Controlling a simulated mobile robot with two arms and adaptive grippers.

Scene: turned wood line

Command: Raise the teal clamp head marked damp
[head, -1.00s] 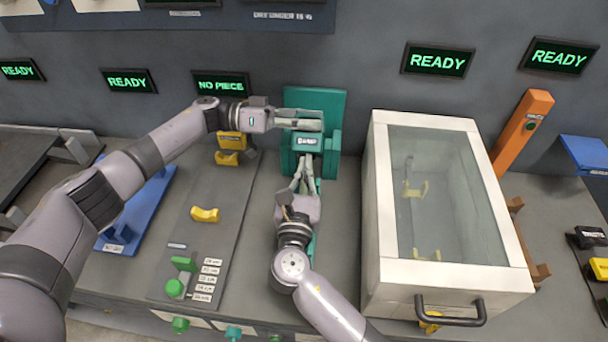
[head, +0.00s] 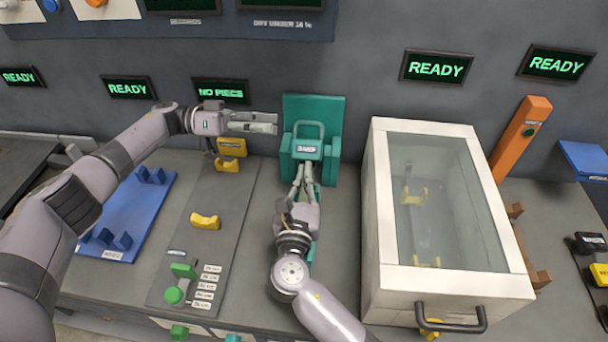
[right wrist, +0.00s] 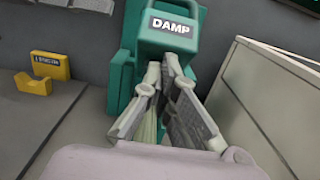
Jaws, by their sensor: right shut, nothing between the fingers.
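The teal clamp head marked DAMP (head: 306,150) sits on a teal upright backplate (head: 327,112) against the wall. It has a loop handle (head: 308,126) on top, and its label reads clearly in the right wrist view (right wrist: 170,26). My right gripper (head: 303,166) is shut and empty, its fingertips at the lower front edge of the clamp head; I cannot tell whether they touch. In the right wrist view the fingertips (right wrist: 164,64) lie just below the label. My left gripper (head: 276,123) is left of the handle, apart from it; its jaw opening is unclear.
A white box with a glass lid (head: 440,200) stands close on the right. A grey board (head: 215,240) with yellow and green parts lies to the left, and a blue rack (head: 140,205) beyond it. A sign (head: 221,91) reads NO PIECE.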

